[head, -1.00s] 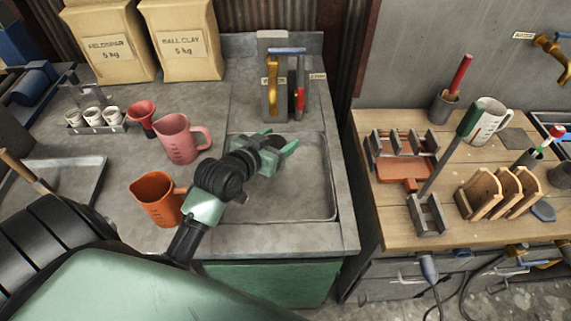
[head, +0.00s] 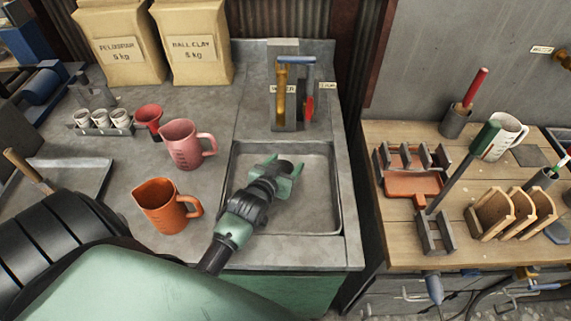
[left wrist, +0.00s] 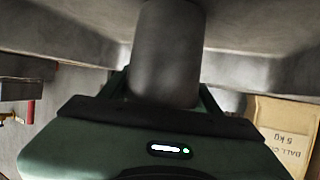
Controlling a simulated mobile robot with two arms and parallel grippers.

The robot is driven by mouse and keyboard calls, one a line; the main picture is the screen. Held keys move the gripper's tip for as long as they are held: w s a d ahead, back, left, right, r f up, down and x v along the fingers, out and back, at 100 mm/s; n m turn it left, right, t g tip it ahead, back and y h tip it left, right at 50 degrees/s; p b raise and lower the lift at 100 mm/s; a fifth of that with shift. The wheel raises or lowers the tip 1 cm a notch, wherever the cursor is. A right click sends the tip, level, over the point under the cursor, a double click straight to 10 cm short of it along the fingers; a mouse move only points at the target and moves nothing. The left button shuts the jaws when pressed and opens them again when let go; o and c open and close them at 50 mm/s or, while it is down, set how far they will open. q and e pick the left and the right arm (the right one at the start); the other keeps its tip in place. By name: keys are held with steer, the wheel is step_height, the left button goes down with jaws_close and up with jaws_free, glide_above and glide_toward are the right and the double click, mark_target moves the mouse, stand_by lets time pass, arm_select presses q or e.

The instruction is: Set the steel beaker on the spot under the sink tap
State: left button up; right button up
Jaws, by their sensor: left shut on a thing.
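My left gripper (head: 284,168) is over the grey sink basin (head: 325,205), its green fingers pointing towards the tap. It is shut on the steel beaker (head: 286,166), which is mostly hidden there and shows as a small dark round shape. In the left wrist view the beaker (left wrist: 168,55) is a plain grey cylinder between the fingers. The brass sink tap (head: 282,85) stands behind the basin, beyond the gripper. I cannot tell whether the beaker touches the basin floor. No marked spot is clear. My right gripper is not in view.
An orange jug (head: 162,207) and a pink jug (head: 183,145) stand on the counter left of the basin. A red funnel (head: 149,117) and a rack of white cups (head: 102,122) are farther left. A wooden workbench (head: 400,250) is at the right. The basin's right side is clear.

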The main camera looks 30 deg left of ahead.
arm_select(q)
steer(key=shift+f, duration=0.15)
steer(key=o, duration=1.6)
steer(key=v, duration=1.2)
steer(key=shift+b, duration=0.45)
